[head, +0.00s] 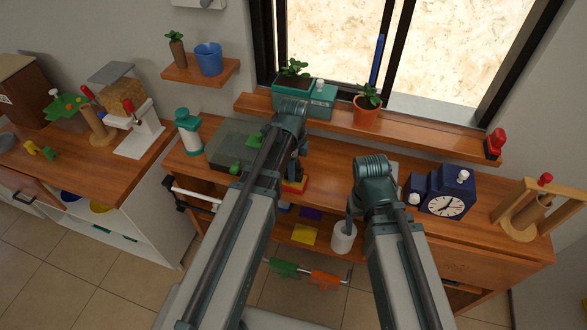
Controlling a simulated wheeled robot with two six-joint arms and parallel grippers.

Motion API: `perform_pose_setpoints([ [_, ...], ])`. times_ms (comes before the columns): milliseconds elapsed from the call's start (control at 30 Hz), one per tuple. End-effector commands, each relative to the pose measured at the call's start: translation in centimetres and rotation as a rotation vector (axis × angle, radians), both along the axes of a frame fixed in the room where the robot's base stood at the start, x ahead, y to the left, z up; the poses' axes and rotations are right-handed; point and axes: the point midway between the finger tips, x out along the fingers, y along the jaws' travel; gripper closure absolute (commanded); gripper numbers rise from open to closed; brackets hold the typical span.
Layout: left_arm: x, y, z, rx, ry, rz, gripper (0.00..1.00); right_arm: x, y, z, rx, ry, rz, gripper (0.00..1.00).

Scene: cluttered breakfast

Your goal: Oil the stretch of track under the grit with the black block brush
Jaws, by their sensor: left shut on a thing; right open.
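My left gripper (297,170) is over the worktop below the window, its fingers mostly hidden behind its own wrist. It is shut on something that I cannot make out. A small red and yellow item (294,185) shows just below it; I cannot tell whether they touch. My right gripper (350,214) is open, pointing down at the front of the worktop, above a white cylinder (343,238). The window (455,50) with its dark frame is behind the sill. I cannot make out the black block brush, the grit or the track.
The sill shelf (430,133) holds a teal box (319,102), potted plants and a red item (495,143). A blue clock (442,192) and wooden stand (535,210) are at right.

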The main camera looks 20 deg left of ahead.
Motion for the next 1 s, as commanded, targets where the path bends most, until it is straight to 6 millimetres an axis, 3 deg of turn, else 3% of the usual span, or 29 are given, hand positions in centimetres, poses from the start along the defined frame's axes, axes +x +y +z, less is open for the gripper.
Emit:
perform_pose_setpoints([
  [1000, 0.0, 0.0, -0.83, 0.0, 0.0, 0.0, 1.0, 0.0, 0.0, -0.84, 0.0, 0.0, 0.0, 0.28],
])
